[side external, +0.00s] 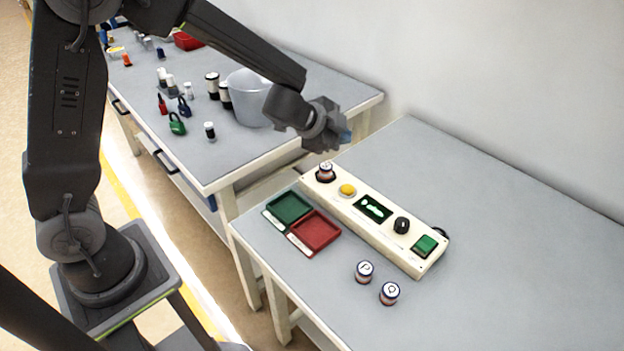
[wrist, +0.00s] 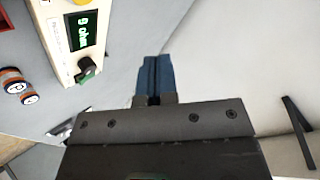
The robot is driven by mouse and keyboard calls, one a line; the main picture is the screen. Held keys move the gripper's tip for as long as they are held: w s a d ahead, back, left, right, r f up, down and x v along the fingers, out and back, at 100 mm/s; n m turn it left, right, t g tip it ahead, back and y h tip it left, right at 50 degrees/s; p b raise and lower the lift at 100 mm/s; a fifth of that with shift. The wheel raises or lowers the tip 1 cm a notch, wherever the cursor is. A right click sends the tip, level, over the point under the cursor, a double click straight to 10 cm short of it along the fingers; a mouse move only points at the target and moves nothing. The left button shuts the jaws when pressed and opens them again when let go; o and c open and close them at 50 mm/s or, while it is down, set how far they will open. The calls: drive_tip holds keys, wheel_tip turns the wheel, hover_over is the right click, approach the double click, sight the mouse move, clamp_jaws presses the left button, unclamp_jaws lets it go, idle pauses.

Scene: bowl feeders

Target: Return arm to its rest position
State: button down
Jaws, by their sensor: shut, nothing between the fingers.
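My gripper (side external: 345,136) is in the air above the back part of the near table, past the upper left end of the control box. Its blue fingers (wrist: 152,76) are shut together in the wrist view, with nothing between them. My gripper touches nothing that I can see. The long cream control box (side external: 372,217) lies below it, with a yellow button, a small display, a black knob and a green switch. The box also shows in the wrist view (wrist: 52,37), at the upper left, with lit green text on its display.
A small labelled cylinder (side external: 325,172) stands on the box's upper end. Two more, P (side external: 364,272) and Q (side external: 390,293), stand in front. A green tray (side external: 288,208) and a red tray (side external: 314,232) lie beside the box. A grey pot (side external: 248,98) stands on the far table.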

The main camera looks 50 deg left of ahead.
drive_tip(key=s+a+r+n+y, duration=0.4)
drive_tip(key=s+a+r+n, duration=0.25)
drive_tip(key=s+r, duration=0.45)
drive_tip(key=s+d+n+g+h, duration=0.1)
drive_tip(key=s+n+g, duration=0.1)
drive_tip(key=s, duration=0.7)
drive_tip(key=s+d+r+n+g+h, duration=0.1)
drive_tip(key=s+d+n+g, duration=0.1)
drive_tip(key=s, duration=0.6)
drive_tip(key=shift+s+d+n, duration=0.25)
drive_tip(key=shift+s+n, duration=0.15)
drive_tip(key=shift+n, duration=0.15)
